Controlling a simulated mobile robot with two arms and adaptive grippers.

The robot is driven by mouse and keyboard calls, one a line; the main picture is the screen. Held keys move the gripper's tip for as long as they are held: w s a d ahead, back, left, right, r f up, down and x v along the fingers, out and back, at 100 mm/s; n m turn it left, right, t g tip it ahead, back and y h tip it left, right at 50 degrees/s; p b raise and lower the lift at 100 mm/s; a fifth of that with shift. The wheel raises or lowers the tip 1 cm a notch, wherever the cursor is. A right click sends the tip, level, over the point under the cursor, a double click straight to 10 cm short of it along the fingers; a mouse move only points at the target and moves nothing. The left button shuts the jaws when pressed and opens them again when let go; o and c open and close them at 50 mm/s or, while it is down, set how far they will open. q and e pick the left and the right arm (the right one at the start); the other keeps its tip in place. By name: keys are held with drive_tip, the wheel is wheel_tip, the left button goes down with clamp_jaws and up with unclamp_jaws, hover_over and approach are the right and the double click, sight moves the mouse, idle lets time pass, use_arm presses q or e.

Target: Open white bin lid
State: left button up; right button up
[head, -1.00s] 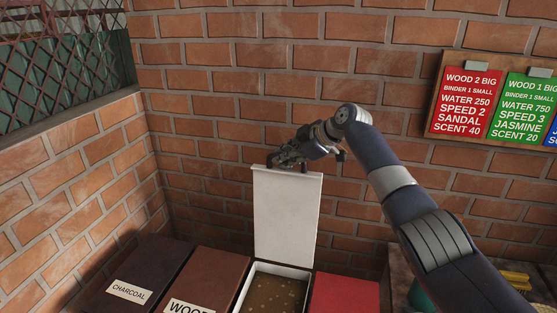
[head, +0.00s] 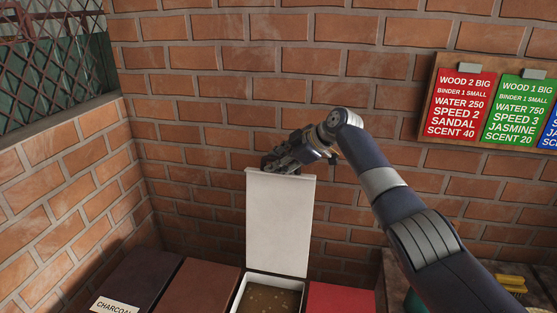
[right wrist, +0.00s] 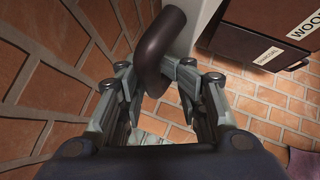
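The white bin (head: 238,301) stands at the bottom with its white lid (head: 280,225) raised almost upright in front of the brick wall. Brown granular contents (head: 270,299) show inside. My right gripper (head: 278,163) is at the top edge of the lid, partly hidden behind it. In the right wrist view, my right gripper's fingers (right wrist: 158,85) lie on both sides of a dark rounded handle (right wrist: 162,45) and appear closed on it. A pale strip of the lid (right wrist: 190,30) shows beside the handle. My left gripper is not in view.
A dark charcoal bin (head: 140,280) and a brown bin (head: 200,287) stand left of the white bin. A red bin (head: 340,298) stands at its right. The brick wall (head: 200,100) is close behind the gripper. A recipe board (head: 428,125) hangs at right.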

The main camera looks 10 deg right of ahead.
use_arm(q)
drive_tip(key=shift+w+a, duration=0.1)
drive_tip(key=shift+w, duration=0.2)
use_arm(e)
drive_tip(key=shift+w+d, duration=0.1)
drive_tip(key=shift+d, duration=0.1)
drive_tip(key=shift+s+d+r, duration=0.2)
drive_tip(key=shift+d+r, duration=0.1)
drive_tip(key=shift+r, duration=0.05)
drive_tip(key=v, duration=1)
drive_tip(key=shift+s+r, duration=0.15)
drive_tip(key=shift+s, duration=0.2)
drive_tip(key=shift+d, duration=0.1)
